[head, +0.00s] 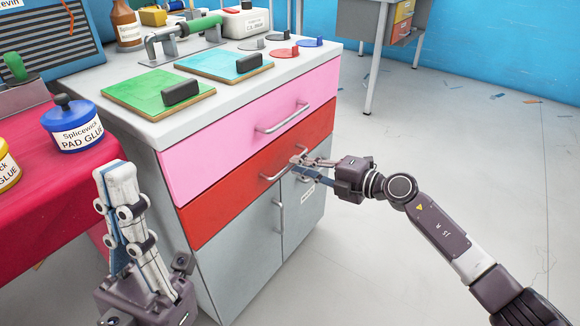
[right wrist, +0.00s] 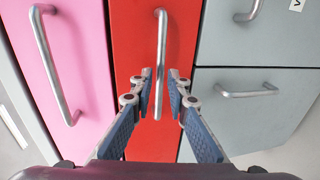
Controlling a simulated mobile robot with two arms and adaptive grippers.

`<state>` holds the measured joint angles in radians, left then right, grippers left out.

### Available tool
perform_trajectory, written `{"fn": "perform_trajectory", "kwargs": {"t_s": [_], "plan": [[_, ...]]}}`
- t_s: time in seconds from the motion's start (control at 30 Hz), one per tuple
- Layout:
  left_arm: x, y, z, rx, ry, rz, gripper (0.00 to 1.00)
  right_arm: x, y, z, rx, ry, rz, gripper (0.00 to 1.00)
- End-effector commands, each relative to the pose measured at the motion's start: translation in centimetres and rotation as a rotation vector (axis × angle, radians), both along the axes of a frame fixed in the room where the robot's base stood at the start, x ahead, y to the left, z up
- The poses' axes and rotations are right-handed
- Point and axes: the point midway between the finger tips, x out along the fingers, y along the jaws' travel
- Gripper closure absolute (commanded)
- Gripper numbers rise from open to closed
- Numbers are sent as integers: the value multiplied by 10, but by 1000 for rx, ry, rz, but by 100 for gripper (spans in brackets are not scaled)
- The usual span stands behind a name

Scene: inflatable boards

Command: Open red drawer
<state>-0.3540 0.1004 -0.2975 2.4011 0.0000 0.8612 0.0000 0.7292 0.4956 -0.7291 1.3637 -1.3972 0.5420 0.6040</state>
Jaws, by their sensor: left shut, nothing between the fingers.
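The red drawer (head: 215,208) is the second front down on the grey cabinet, flush with the pink drawer above it. Its metal bar handle (head: 283,166) also shows in the right wrist view (right wrist: 161,40), running up the picture. My right gripper (head: 300,165) is at this handle. In the right wrist view its fingertips (right wrist: 161,73) are apart, one on each side of the bar, with gaps showing. I cannot tell whether they touch it. My left gripper (head: 115,172) is shut and empty, pointing up in front of the red-covered table, away from the drawer.
The pink drawer (head: 225,140) with its own handle is above, and grey cabinet doors (head: 240,272) with handles are below. Green (head: 150,90) and blue (head: 225,65) boards lie on top. A blue glue tub (head: 75,130) stands at left.

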Motion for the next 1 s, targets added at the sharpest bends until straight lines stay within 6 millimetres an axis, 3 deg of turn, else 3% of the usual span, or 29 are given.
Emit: {"fn": "perform_trajectory", "kwargs": {"t_s": [0.07,0.3,0.57,0.73,1.0], "plan": [[-12,3,-4,-17,-50,-3,100,6,10,-4,0,-1,1,85],[-10,2,-12,-14,-41,-2,100,19,27,-7,0,-1,1,85],[-9,2,-12,-12,-40,-2,100,20,28,-7,-1,0,0,85],[-9,2,-12,-13,-40,-3,100,20,28,-7,-1,0,0,100],[-9,2,-12,-12,-39,-3,100,19,27,-7,-1,1,0,100]]}}
